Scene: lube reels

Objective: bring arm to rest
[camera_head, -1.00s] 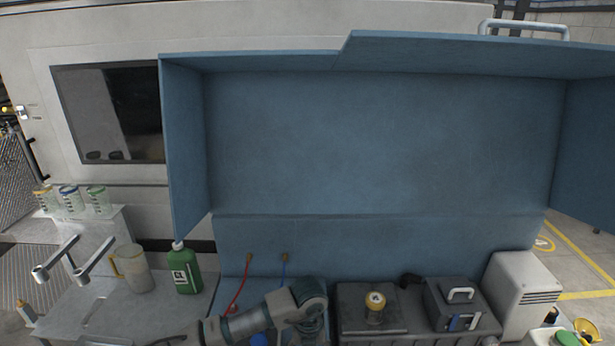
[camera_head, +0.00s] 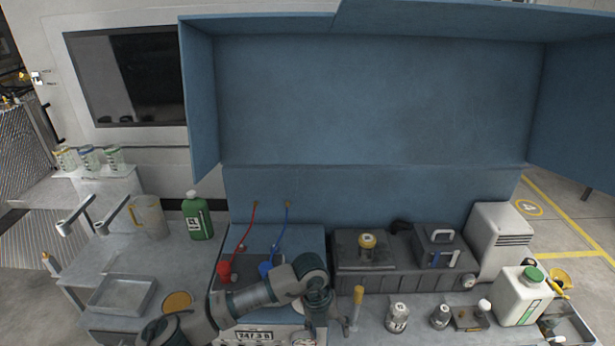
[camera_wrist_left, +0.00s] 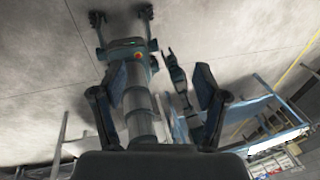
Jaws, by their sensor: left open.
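My left arm comes in from the bottom left of the head view and bends over the front of the workbench, with its joint in front of the blue panel. Its gripper is not clearly made out there. In the left wrist view my left gripper (camera_wrist_left: 158,75) shows open, its two dark fingers spread apart with nothing held between them. Behind the fingers are my own body and the floor. A dark jointed limb with a forked tip also shows there, likely my right arm; its jaw state is unclear.
A green bottle (camera_head: 198,217), clear jug (camera_head: 149,216) and metal tray (camera_head: 124,295) stand left. Red (camera_head: 224,270) and blue (camera_head: 266,269) hose ends lie near my arm. A dark unit (camera_head: 375,281), small bottles and a white jug (camera_head: 519,296) are right. The blue cabinet (camera_head: 370,100) overhangs the bench.

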